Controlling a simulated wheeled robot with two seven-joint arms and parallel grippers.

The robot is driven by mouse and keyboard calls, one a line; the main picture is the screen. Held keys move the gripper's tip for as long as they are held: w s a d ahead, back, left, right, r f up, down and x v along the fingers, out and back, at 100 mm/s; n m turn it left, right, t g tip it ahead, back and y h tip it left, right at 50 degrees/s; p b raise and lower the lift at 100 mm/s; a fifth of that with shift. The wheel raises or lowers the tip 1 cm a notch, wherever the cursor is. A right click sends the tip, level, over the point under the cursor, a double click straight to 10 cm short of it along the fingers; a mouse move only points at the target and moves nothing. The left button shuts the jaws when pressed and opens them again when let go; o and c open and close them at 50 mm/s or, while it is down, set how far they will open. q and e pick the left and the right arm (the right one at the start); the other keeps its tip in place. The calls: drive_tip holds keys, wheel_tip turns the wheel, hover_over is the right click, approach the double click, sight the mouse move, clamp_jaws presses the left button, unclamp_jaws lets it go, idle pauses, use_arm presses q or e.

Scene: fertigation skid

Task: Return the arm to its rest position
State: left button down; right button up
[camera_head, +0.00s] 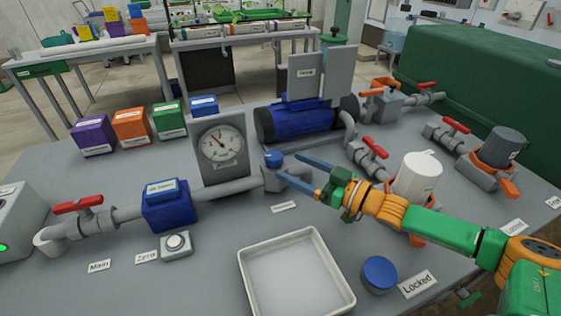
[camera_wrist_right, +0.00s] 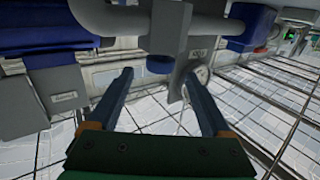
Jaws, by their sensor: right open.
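My right arm comes in from the right in the head view. Its right gripper (camera_head: 288,167) points left over the skid table, with its two blue fingers apart. The fingertips are close to a small blue knob (camera_head: 274,158) on the grey pipe fitting beside the pressure gauge. In the right wrist view the gripper (camera_wrist_right: 159,75) is open, and a blue round part (camera_wrist_right: 160,64) shows beyond and between the fingertips. I see nothing held, and I cannot tell whether a finger touches the knob. My left gripper is in neither view.
A pressure gauge (camera_head: 221,143) and a blue pump (camera_head: 300,121) stand behind the fitting. A white filter housing (camera_head: 416,177) stands close to my right forearm. A white tray (camera_head: 252,290) and a blue cap (camera_head: 379,274) lie in front. Red-handled valves (camera_head: 78,205) line the pipes.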

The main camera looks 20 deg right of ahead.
drive_tip(key=shift+s+d, duration=0.25)
drive_tip(key=shift+s, duration=0.15)
drive_tip(key=shift+w, duration=0.1)
